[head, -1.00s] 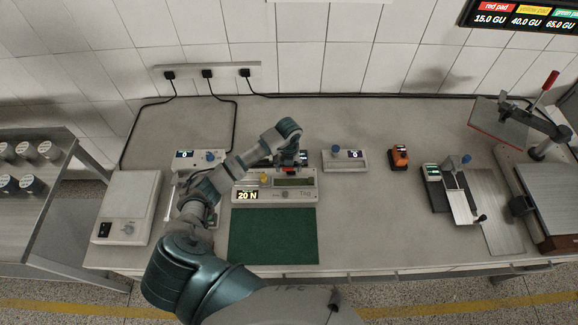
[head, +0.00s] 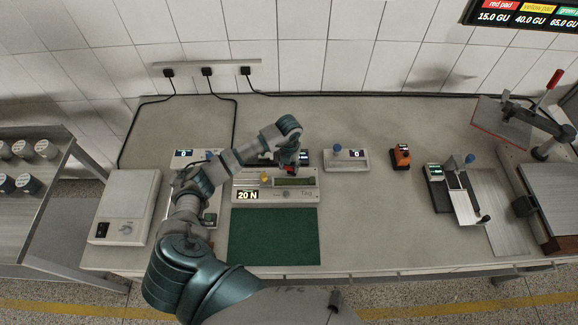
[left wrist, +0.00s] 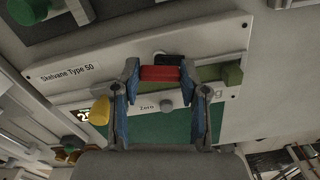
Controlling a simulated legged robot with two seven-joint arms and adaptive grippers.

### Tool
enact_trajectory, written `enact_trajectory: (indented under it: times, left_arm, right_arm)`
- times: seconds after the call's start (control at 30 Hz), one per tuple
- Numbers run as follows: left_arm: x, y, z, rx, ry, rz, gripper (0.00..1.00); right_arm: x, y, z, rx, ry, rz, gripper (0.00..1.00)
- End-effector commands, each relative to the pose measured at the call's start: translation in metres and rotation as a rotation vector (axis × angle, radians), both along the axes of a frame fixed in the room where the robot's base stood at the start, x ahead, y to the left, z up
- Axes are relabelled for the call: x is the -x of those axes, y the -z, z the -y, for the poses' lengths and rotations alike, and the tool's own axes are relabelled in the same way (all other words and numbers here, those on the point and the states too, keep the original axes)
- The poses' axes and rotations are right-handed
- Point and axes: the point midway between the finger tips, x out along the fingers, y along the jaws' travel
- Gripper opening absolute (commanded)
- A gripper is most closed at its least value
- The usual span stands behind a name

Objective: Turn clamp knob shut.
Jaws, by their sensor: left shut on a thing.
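A pale tester (head: 300,196) reading "20 N" stands behind a green mat (head: 273,240). It carries a yellow knob (head: 265,178), which also shows left of my fingers in the left wrist view (left wrist: 100,110). A green block-like part (left wrist: 232,75) is to their right. I cannot tell which part is the clamp knob. My left gripper (left wrist: 160,72) is over the tester, its two fingers shut on a red block (left wrist: 160,73). Red also shows under the gripper in the head view (head: 292,169). The wrist hides part of the tester's back. My right gripper is not in view.
A slide device (head: 460,190) is further right. A white box (head: 125,205) is at the left.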

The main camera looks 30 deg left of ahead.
Motion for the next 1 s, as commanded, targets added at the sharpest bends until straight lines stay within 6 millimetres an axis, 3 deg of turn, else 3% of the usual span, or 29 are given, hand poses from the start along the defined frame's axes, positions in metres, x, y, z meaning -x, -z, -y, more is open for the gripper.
enact_trajectory:
  times: [1.0]
  left_arm:
    - [0.002,0.004,-0.003,-0.003,0.955,-0.006,0.09]
  right_arm:
    - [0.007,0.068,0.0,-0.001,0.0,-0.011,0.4]
